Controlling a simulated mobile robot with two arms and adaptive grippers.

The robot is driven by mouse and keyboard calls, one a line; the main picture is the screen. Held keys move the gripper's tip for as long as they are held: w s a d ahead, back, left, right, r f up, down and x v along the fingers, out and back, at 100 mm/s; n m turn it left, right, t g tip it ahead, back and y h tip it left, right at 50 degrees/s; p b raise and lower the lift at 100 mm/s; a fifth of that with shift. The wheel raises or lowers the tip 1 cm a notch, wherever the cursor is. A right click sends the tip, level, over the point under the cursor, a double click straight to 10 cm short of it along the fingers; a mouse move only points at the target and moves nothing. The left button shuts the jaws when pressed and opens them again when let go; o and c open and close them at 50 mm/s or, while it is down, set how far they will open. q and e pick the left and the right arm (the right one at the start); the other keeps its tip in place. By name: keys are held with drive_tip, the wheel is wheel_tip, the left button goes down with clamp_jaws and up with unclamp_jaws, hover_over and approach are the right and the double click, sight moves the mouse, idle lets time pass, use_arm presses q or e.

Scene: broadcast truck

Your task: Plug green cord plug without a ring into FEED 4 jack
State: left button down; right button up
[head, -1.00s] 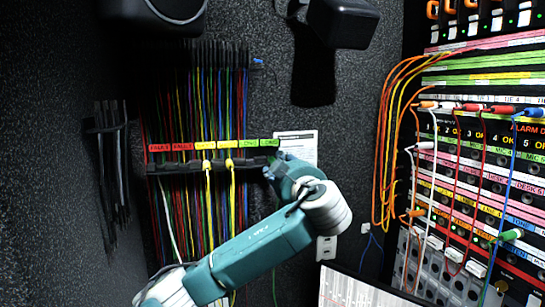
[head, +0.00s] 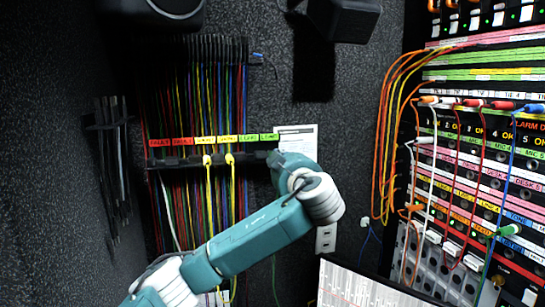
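My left arm reaches in from the lower left to the cord rack (head: 160,163) on the back wall. Its hand (head: 285,160) is at the right end of the rack, by the green labels (head: 258,138). The fingers are hidden or too dark to tell their state. A thin green cord (head: 275,282) hangs below the hand; its plug is not visible. A green plug (head: 508,230) sits in the jack panel (head: 470,190) at right; whether it has a ring is too small to tell. I cannot make out the FEED 4 label. My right gripper is not in view.
Yellow plugs (head: 207,160) and several coloured cords hang on the rack. Orange, white, red and blue patch cords cross the panel. Dark boxes (head: 343,20) hang above.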

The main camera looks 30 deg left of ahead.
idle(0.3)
use_arm(q)
drive_tip(key=shift+r+p, duration=0.4)
drive_tip(key=shift+r, duration=0.8)
drive_tip(key=shift+d, duration=0.15)
drive_tip(key=shift+b+v, duration=0.7)
drive_tip(key=shift+v, duration=0.7)
